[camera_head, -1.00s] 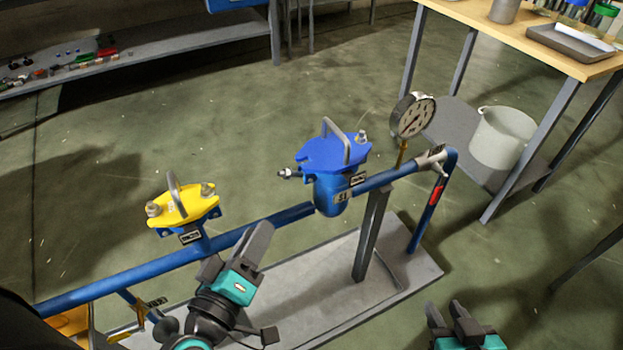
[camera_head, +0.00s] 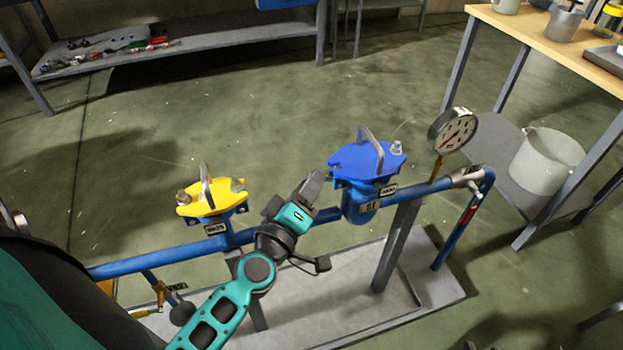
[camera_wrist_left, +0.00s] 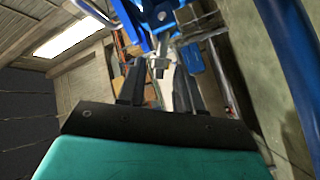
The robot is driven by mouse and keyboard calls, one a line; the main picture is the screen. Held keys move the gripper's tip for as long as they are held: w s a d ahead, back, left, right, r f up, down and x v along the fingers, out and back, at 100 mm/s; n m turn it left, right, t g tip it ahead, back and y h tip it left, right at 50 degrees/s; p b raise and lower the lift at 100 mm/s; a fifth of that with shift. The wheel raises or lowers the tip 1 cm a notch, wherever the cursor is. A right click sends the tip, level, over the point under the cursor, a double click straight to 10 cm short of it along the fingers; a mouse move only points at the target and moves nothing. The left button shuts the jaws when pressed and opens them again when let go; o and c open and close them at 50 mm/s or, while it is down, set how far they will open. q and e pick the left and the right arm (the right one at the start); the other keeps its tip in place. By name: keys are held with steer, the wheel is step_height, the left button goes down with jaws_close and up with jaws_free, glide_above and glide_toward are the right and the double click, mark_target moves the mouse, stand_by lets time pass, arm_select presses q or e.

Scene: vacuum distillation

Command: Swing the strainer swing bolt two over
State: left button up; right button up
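The blue strainer (camera_head: 362,170) has a blue lid with a grey loop handle and a tag that seems to read S1. An upright swing bolt (camera_head: 397,148) stands at its lid's right side. My left gripper (camera_head: 312,184) is at the strainer's left side, its fingers close to the lid's left edge, covering the spot where the other bolt stuck out. In the left wrist view the fingers (camera_wrist_left: 160,85) stand apart, with a small metal bolt end (camera_wrist_left: 158,67) showing between them; contact cannot be told. Only dark tips, apparently my right gripper (camera_head: 470,345), show at the bottom edge.
A yellow-lidded strainer (camera_head: 210,200) sits left on the same blue pipe (camera_head: 160,262). A pressure gauge (camera_head: 452,131) stands right of the blue strainer. A grey base plate (camera_head: 345,315) lies below. A wooden table (camera_head: 540,40) and white bucket (camera_head: 547,160) are at right.

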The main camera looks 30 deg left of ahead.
arm_select(q)
steer(key=shift+w, duration=0.8)
jaws_close()
